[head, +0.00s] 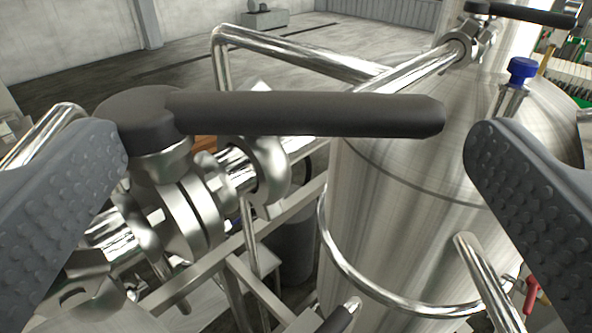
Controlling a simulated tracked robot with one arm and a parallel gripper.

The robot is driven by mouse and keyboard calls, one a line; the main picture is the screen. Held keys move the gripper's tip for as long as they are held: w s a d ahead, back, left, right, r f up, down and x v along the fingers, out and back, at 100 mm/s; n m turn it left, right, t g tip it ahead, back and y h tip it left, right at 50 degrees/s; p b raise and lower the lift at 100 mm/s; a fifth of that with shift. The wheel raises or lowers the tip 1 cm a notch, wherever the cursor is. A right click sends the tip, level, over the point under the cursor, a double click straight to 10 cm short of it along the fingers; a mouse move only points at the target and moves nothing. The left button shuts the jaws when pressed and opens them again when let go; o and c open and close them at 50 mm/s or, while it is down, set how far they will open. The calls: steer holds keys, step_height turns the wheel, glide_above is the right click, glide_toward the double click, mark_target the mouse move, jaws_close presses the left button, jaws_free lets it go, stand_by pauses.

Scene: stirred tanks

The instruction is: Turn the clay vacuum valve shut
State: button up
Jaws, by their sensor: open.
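A valve with a long dark grey lever handle (310,114) is close in front of me. Its round hub (140,115) sits on a steel valve body (180,215) in a pipe that runs from lower left to upper right. The lever points right in the picture, at an angle to the pipe. My gripper (297,152) is open, with one ridged grey finger at each side. The lever spans most of the gap between them; the left finger overlaps the hub's edge in view. I see no grip on the lever, and contact is unclear. No label shows.
A large steel tank (400,210) stands behind the lever, with a curved pipe (375,298) around its front. Another black-handled valve (520,13) is at the upper right. A blue cap (522,70) and a red handle (532,291) are at the right. Open floor lies behind.

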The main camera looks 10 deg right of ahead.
steer(key=b+v, duration=0.2)
steer(key=v, duration=0.7)
steer(key=shift+s+b, duration=0.25)
steer(key=shift+b, duration=0.1)
